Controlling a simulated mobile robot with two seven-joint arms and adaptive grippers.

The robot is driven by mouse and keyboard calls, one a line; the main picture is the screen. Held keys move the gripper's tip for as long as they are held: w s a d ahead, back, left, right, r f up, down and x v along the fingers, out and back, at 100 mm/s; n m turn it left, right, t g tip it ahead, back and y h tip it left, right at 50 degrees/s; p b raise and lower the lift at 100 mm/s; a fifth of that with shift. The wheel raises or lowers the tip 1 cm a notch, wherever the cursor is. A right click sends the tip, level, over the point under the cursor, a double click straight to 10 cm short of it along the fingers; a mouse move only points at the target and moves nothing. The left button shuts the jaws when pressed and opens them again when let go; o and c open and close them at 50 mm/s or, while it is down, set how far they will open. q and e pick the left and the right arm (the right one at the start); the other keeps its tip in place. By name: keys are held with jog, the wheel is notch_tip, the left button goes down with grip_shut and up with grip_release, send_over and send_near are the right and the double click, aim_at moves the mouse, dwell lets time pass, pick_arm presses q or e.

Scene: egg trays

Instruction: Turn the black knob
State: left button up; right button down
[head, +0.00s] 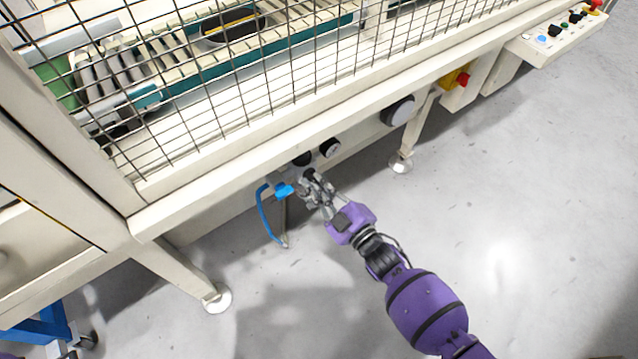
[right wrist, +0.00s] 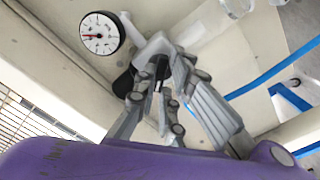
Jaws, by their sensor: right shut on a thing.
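My right gripper (head: 312,187) reaches up to the pneumatic fittings under the machine's front beam. Its fingers also show in the right wrist view (right wrist: 162,82), closed in around the black knob (right wrist: 160,66). The knob is mostly hidden by the fingers, and how far it is turned cannot be told. My left gripper is not in view.
A round white-faced gauge (head: 330,148) sits close beside the gripper, and a dark round part (head: 302,159) lies just above it. A blue valve handle (head: 284,190) and blue hose (head: 264,212) are on the left. The floor below is clear.

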jog(key=c, duration=1.8)
grip_release()
jog(key=shift+c, duration=0.2)
jog(key=v, duration=1.2)
